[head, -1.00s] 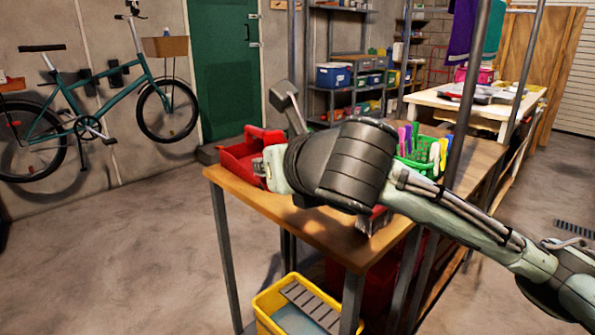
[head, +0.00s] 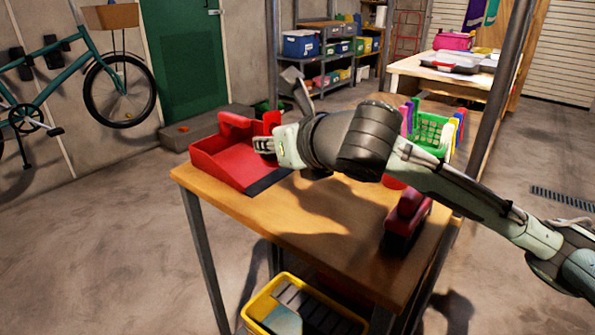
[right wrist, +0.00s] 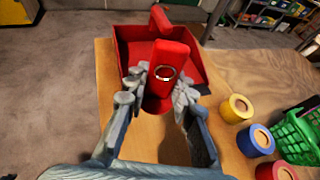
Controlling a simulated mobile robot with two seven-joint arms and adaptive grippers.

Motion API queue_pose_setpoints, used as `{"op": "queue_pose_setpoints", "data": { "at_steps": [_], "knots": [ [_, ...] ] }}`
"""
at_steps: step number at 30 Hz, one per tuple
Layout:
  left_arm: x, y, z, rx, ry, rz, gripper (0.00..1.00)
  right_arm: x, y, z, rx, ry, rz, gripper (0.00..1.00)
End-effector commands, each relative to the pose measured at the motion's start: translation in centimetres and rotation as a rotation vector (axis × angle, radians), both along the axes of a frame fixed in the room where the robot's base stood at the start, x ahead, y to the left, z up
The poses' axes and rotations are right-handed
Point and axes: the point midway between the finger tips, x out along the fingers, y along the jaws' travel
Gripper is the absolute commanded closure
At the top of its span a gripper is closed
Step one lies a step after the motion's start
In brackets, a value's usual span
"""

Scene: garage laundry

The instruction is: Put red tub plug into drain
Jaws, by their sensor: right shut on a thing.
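My right gripper (head: 258,145) reaches over the left end of the wooden workbench. In the right wrist view my right gripper (right wrist: 160,88) is shut on a red upright piece (right wrist: 172,55) with a round ring near its lower end. A red dustpan-like tray (right wrist: 200,68) lies right behind it; I cannot tell whether the held piece is part of this tray. The tray also shows in the head view (head: 215,160), with a dark front lip. I cannot make out a separate tub plug. A dark floor grate (head: 562,198) shows at the far right. My left gripper is out of view.
A red-topped brush (head: 405,222) stands on the workbench (head: 310,225) near its right edge. A green basket (head: 432,132) with coloured rolls is behind my right arm. Metal posts rise from the bench. A yellow bin (head: 262,300) is below.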

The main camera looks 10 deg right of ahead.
Motion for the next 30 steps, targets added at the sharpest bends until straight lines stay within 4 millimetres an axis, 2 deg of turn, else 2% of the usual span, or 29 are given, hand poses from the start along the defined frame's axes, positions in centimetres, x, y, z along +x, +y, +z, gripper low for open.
{"op": "queue_pose_setpoints", "data": {
  "at_steps": [1, 3, 9, 13, 15, 18, 30],
  "knots": [
    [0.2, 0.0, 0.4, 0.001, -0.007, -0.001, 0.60, 0.4, -1.3, -1.1, -0.002, 0.005, -0.005, 1.00],
    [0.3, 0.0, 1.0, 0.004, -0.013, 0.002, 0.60, 0.8, -2.5, -1.8, -0.002, 0.004, -0.004, 1.00],
    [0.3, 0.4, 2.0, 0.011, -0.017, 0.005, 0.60, 1.4, -4.3, -2.7, 0.000, 0.000, 0.000, 1.00],
    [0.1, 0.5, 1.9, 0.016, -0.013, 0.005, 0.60, 1.4, -4.4, -4.3, 0.001, 0.003, 0.002, 1.00],
    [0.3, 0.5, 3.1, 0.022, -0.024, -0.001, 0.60, 1.4, -4.4, -5.4, 0.000, 0.004, 0.002, 1.00],
    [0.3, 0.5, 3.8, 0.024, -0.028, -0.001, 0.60, 1.4, -4.4, -6.5, 0.001, 0.001, 0.003, 1.00],
    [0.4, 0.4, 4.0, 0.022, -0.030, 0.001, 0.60, 1.4, -4.4, -7.0, -0.001, 0.000, 0.002, 1.00]
  ]
}}
